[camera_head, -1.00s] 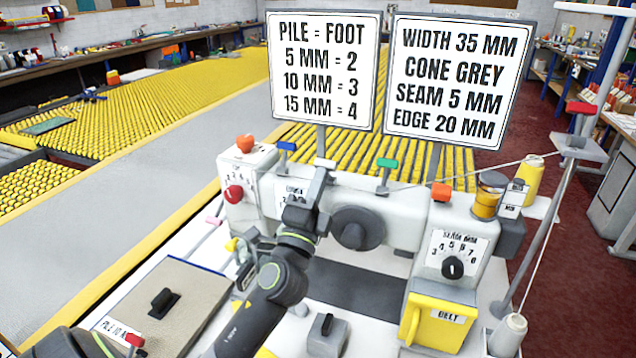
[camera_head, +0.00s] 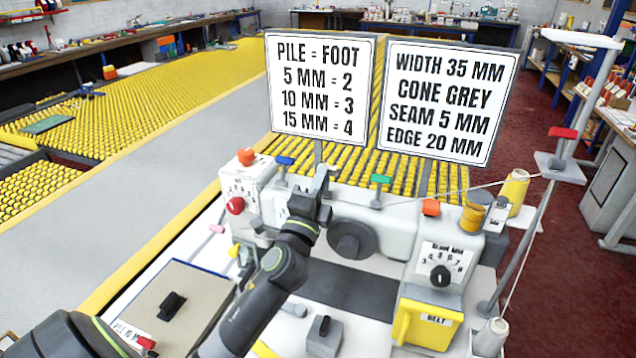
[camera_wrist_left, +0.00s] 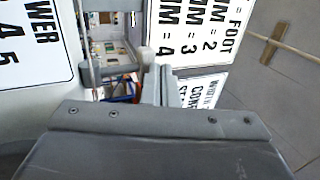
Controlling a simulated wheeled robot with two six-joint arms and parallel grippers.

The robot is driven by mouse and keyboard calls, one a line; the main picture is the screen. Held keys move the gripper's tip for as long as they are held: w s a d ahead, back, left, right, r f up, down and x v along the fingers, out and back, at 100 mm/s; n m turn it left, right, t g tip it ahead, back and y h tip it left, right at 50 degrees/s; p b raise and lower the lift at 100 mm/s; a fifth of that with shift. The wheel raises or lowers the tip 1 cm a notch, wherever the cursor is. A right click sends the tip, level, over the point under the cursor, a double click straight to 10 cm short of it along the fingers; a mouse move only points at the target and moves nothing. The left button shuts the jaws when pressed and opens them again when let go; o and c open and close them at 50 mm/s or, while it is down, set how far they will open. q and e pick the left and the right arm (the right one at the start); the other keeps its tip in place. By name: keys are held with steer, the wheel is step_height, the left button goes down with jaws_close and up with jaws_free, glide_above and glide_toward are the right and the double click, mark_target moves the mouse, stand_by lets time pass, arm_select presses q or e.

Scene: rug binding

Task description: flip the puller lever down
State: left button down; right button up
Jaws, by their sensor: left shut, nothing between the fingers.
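The white sewing machine (camera_head: 385,222) carries several small levers along its top: a blue-tipped one (camera_head: 285,160), a white-tipped one (camera_head: 328,164), a green-tipped one (camera_head: 380,179) and an orange-tipped one (camera_head: 431,207). I cannot read which is the puller lever. My left gripper (camera_head: 321,178) is shut and empty, at the top of the machine close to the white-tipped lever. I cannot tell whether they touch. My right gripper is out of view.
Two white signs (camera_head: 320,85) (camera_head: 447,100) stand behind the machine. A black hub (camera_head: 350,240), a numbered dial (camera_head: 441,276) and a yellow box marked BELT (camera_head: 428,324) are to the right of my arm. A thread runs to a yellow cone (camera_head: 514,190).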

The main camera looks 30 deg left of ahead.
arm_select(q)
steer(key=shift+x, duration=1.25)
steer(key=shift+w+a+b, duration=0.1)
steer(key=shift+w+b, duration=0.2)
steer(key=shift+w, duration=0.15)
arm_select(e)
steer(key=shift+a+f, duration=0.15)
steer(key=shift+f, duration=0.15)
arm_select(q)
steer(key=shift+w+r, duration=0.1)
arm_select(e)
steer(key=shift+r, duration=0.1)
